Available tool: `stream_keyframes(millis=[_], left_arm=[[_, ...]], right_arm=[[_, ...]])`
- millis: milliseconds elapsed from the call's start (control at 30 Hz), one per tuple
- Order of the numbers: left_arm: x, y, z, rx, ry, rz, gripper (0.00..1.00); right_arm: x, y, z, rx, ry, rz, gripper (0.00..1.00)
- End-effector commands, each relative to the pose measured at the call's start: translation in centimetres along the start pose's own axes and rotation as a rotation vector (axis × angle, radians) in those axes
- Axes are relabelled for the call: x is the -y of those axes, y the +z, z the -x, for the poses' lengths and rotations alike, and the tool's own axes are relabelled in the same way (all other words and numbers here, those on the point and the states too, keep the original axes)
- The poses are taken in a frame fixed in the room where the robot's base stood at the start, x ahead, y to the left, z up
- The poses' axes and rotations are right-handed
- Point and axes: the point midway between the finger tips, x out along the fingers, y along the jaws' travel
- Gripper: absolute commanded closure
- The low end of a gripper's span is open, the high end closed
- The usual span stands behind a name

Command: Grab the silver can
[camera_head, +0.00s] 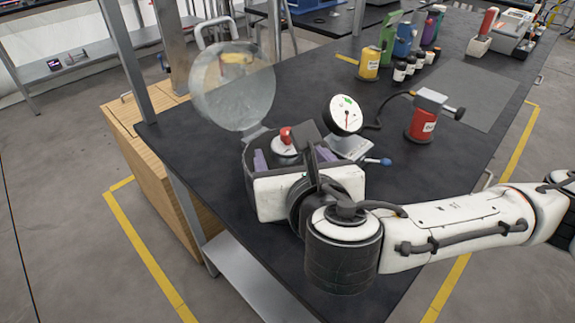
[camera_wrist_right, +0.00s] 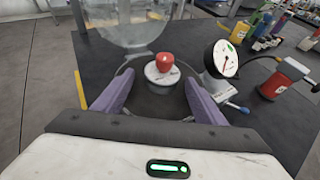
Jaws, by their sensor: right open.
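The silver can (camera_wrist_right: 161,78) has a red top and sits inside a round dark chamber (camera_wrist_right: 180,101) with a raised clear dome lid. In the head view the can (camera_head: 285,151) shows just beyond my right gripper (camera_head: 291,156), its lower part hidden. In the right wrist view my right gripper (camera_wrist_right: 157,88) is open, with purple fingers either side of the can and a gap between each finger and it. My left gripper is not in view.
The clear lid (camera_head: 232,92) stands open behind the can. A pressure gauge (camera_head: 346,115) stands close on the right, with a blue-tipped lever (camera_head: 385,161) below it. A red canister (camera_head: 427,118) and several bottles stand farther right on the black table (camera_head: 210,150).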

Motion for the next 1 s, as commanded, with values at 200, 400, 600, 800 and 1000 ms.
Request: stream_keyframes(millis=[200, 400, 600, 800, 1000], left_arm=[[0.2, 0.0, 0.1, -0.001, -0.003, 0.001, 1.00], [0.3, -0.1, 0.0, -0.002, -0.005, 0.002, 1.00], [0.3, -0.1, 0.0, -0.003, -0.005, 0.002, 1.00], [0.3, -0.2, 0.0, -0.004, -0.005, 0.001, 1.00], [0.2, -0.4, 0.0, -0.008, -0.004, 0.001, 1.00]], right_arm=[[0.2, 0.0, -2.7, -0.001, 0.000, 0.000, 0.35], [0.2, 0.0, -3.0, 0.000, 0.001, -0.001, 0.35], [0.2, 0.0, -3.0, 0.000, 0.001, -0.001, 0.57], [0.2, 0.0, -3.0, 0.000, 0.001, -0.001, 0.91], [0.1, 0.3, -2.9, 0.005, 0.002, -0.003, 0.96]])
